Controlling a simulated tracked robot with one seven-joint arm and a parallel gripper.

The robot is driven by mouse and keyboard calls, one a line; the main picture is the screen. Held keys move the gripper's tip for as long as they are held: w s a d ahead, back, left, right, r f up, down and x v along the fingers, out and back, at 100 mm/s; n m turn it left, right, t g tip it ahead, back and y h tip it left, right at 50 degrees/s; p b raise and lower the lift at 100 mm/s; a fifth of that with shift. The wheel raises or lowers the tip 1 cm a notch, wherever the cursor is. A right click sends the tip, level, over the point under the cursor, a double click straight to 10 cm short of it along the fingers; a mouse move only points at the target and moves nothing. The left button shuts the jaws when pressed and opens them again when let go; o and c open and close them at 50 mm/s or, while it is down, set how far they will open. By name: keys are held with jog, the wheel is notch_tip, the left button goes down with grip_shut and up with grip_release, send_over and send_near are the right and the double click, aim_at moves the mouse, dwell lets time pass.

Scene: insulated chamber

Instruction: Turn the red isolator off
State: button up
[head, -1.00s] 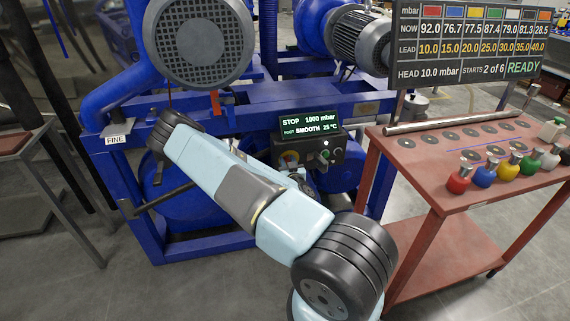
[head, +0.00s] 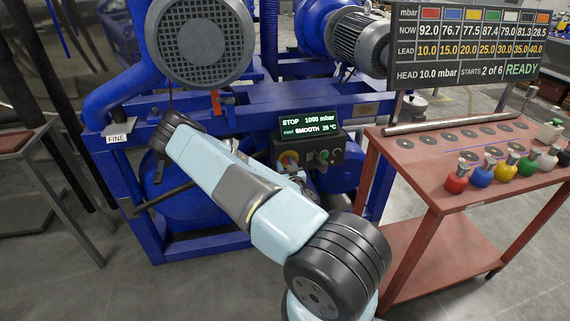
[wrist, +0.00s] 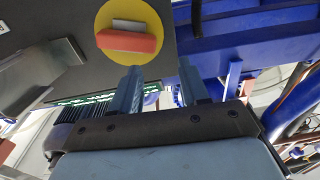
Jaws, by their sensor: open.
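The red isolator is a red bar handle (wrist: 130,41) on a round yellow plate (wrist: 107,20), on a dark panel in the wrist view. The handle lies nearly level across the plate there. In the head view the small isolator (head: 288,160) sits at the left of the control box, under the display. My gripper (wrist: 164,72) is open and empty. Its left finger overlaps the lower right edge of the yellow plate in the picture; the handle is outside the jaws, up and left. I cannot tell any contact. My arm hides the gripper's jaws in the head view.
The display (head: 310,123) reads STOP, 1000 mbar. A red table (head: 420,165) with several coloured knobs stands right. Blue frame bars (head: 250,92) surround the box.

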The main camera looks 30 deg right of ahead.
jog(key=v, duration=1.2)
jog(key=shift+a+r, duration=0.2)
jog(key=shift+a, duration=0.1)
dwell(0.8)
jog(key=shift+s, duration=0.1)
dwell(0.4)
